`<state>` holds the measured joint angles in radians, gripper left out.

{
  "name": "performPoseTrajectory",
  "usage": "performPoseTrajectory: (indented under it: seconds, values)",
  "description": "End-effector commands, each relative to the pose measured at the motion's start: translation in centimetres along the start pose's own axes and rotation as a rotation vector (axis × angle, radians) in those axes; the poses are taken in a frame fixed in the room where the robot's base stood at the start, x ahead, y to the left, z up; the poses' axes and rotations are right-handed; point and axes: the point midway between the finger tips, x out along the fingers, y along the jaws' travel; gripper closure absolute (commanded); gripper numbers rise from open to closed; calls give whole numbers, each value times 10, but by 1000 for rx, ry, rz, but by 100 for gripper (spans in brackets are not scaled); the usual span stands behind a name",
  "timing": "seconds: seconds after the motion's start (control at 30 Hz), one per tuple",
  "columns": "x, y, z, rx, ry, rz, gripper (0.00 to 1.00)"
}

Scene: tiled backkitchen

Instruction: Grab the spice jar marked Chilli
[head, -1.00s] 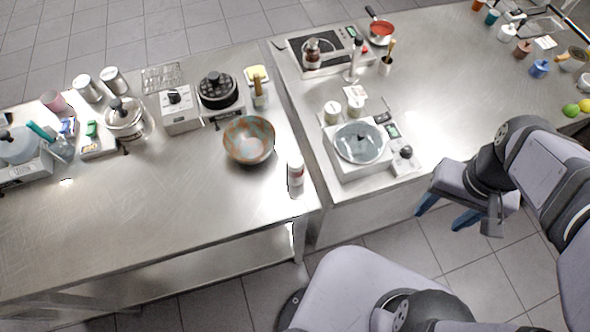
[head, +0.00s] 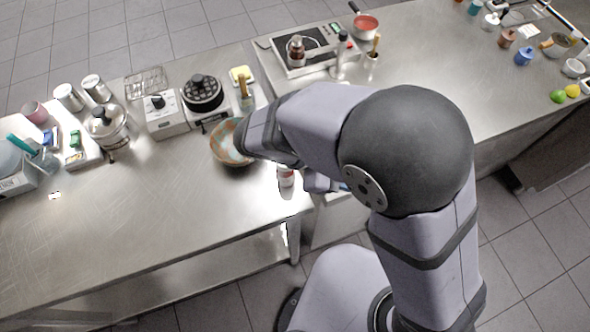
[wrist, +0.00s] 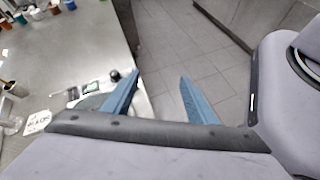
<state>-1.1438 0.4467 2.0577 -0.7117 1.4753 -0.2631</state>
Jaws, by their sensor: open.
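I cannot read the word Chilli on any jar in either view. A small white container with red markings (head: 286,178) stands near the right front corner of the left table; its label is unreadable. In the wrist view a white card or label with dark lettering (wrist: 37,121) shows at the left, partly cut off by my gripper body. My gripper (wrist: 160,80) has its two blue fingers spread apart with nothing between them, over the table's edge and the tiled floor. In the head view my arm hides most of the gripper.
A patterned bowl (head: 229,157) sits partly behind my arm. A hotplate (head: 308,52) and a red pan (head: 366,27) stand at the back. A black knob (wrist: 115,75) lies close to the left finger.

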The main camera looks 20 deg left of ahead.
Motion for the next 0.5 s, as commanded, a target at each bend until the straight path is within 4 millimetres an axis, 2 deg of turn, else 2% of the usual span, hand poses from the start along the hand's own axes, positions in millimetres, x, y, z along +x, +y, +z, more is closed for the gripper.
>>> performPoseTrajectory:
  seconds: [0.03,0.23,0.4,0.5]
  values:
    - [-17,4,-13,-74,-44,94,48]
    - [-90,9,-55,-289,-222,457,48]
    - [-145,-5,-83,-384,-337,699,48]
    - [-170,-16,-96,-414,-386,809,48]
